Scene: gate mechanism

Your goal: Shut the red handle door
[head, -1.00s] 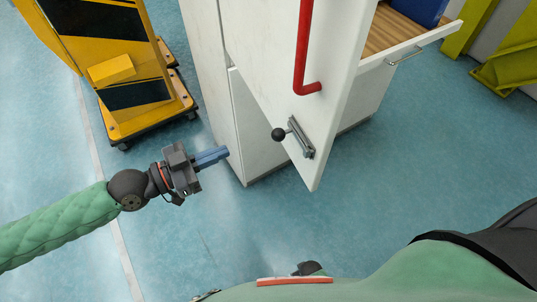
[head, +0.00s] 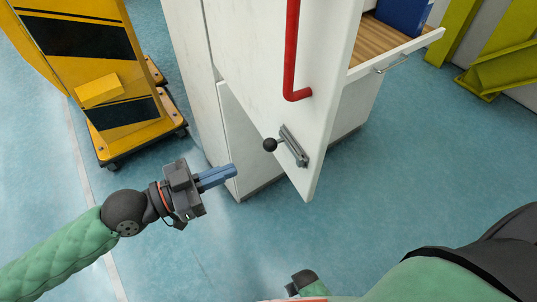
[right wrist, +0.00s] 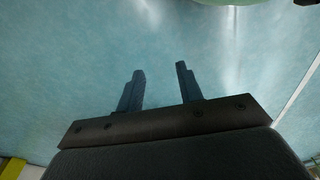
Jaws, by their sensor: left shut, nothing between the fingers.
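The white door (head: 265,85) with the red handle (head: 290,55) stands swung open from the white cabinet (head: 192,80). A latch with a black ball knob (head: 270,144) sits near its lower corner. My left gripper (head: 232,170) is shut and empty, left of the door's lower part and apart from the handle in the picture. My right gripper (right wrist: 160,80) shows in the right wrist view with its two fingers apart and only floor between them. The door's hinge side is not clearly visible.
An open drawer (head: 400,52) with a wooden bottom and a blue object (head: 403,14) stands out right of the door. A yellow wheeled cart (head: 110,80) is at the left. A yellow-green frame (head: 490,60) is at the far right. Floor in front is clear.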

